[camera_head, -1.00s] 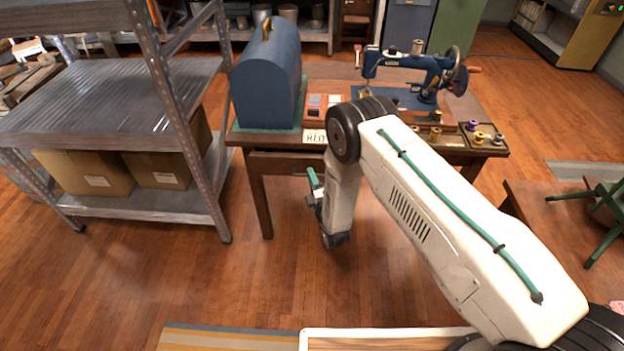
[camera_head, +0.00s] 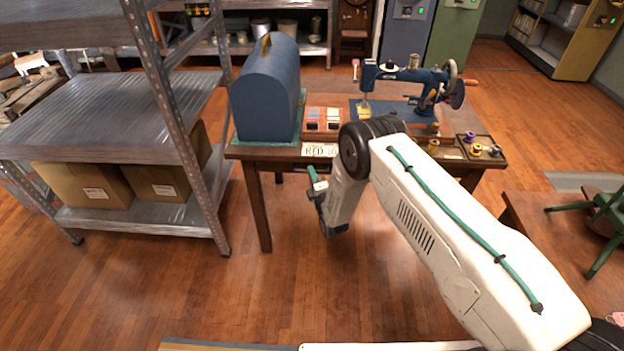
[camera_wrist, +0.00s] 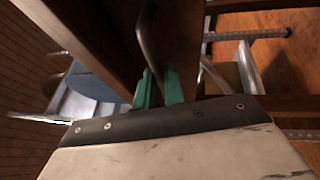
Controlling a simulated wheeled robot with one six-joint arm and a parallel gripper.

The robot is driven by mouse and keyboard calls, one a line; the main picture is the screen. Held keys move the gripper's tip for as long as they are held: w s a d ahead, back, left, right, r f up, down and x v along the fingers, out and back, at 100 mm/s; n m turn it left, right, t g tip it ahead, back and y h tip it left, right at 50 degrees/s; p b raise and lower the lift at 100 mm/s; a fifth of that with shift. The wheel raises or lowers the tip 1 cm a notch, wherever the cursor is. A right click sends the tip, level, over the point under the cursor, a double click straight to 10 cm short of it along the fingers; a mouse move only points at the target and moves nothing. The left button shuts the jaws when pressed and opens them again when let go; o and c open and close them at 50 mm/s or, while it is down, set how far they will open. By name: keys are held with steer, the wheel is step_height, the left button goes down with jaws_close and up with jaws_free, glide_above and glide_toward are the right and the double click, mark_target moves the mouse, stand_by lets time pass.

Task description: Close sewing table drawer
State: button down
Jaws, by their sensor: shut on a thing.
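The sewing table (camera_head: 262,205) is dark wood and stands in the middle of the head view. Its drawer lies under the table top, and my arm hides much of that front. In the head view I cannot tell how far the drawer stands out. My gripper (camera_head: 315,180) is low at the table's front, with green fingertips. In the wrist view the gripper (camera_wrist: 158,88) is shut on the metal drawer handle (camera_wrist: 150,42), which runs to the fingers beside a dark wooden panel (camera_wrist: 95,30).
On the table top stand a blue domed case (camera_head: 268,92), a blue sewing machine (camera_head: 412,82) and several thread spools (camera_head: 476,149). A grey metal shelf (camera_head: 105,115) with cardboard boxes (camera_head: 90,186) is at the left. A wooden surface (camera_head: 560,235) is at the right. The floor in front is open.

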steer(key=shift+w+r, duration=0.1)
steer(key=shift+w, duration=0.05)
steer(key=c, duration=1.5)
jaws_free()
steer(key=shift+w, duration=0.1)
steer(key=v, duration=0.7)
steer(key=shift+s+d+f, duration=0.1)
steer(key=shift+s+f, duration=0.1)
steer(key=shift+s, duration=0.2)
